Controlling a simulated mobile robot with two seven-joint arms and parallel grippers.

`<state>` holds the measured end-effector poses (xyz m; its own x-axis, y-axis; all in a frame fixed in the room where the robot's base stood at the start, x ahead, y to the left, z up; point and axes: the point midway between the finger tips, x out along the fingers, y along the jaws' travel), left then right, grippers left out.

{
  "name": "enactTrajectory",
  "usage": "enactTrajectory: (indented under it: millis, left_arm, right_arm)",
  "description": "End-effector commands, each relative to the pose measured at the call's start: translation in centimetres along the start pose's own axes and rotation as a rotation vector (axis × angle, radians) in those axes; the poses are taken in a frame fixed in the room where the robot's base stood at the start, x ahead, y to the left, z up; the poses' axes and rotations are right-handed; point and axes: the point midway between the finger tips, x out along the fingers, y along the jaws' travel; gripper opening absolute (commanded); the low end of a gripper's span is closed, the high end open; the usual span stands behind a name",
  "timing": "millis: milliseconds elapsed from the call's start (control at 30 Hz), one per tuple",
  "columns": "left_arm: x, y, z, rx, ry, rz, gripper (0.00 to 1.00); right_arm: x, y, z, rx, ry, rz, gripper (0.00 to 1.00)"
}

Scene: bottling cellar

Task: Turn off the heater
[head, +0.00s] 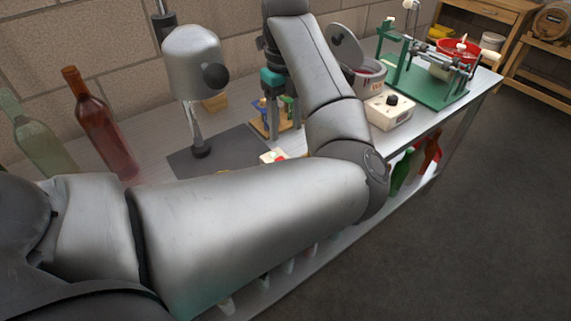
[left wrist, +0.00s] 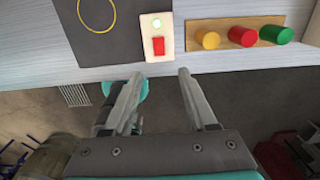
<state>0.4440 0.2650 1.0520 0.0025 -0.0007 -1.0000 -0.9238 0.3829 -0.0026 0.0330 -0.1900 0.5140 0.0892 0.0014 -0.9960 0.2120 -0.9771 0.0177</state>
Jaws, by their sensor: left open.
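In the head view the plate (head: 269,157) is partly hidden behind my arm. It is beside a dark mat (left wrist: 105,40) under a grey bell-shaped head (head: 194,62) on a stand, which may be the heater; the frames do not settle this. My left gripper (head: 285,131) is open and empty, pointing down over the bench. In the left wrist view its fingertips (left wrist: 160,75) are either side of the rocker's line, apart from it.
A wooden block with yellow, red and green caps (left wrist: 242,37) is beside the plate. Wine bottles (head: 103,125) stand at the left. A cream box with a black knob (head: 389,112), a pot (head: 369,77) and a green-based machine (head: 430,88) stand to the right.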

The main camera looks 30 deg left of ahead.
Motion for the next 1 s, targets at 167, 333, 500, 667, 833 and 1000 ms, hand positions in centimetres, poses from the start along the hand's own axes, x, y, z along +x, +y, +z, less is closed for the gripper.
enactTrajectory:
  millis: [167,333,500,667,833,1000]
  left_arm:
    - [3.9,0.2,0.0,0.000,0.001,0.009,0.57]
    - [6.9,0.2,0.0,0.001,0.001,0.007,0.57]
    - [8.9,0.1,0.0,0.001,0.001,0.004,0.57]
    - [9.6,0.1,0.0,0.001,0.000,0.003,0.57]
    - [9.7,0.1,0.0,0.000,0.000,0.002,0.57]
    - [9.7,0.1,0.0,0.000,0.000,0.002,0.48]
  right_arm:
    - [1.8,-0.1,0.1,0.000,0.001,-0.001,0.50]
    - [2.3,-0.1,0.1,0.000,0.002,-0.001,0.50]
    - [2.5,-0.2,0.1,0.000,0.003,-0.002,0.50]
    - [2.6,-0.2,0.0,-0.001,0.003,-0.003,0.50]
    - [2.6,-0.2,0.0,-0.001,0.003,-0.003,0.50]
    - [2.6,-0.3,0.0,-0.001,0.003,-0.003,0.50]
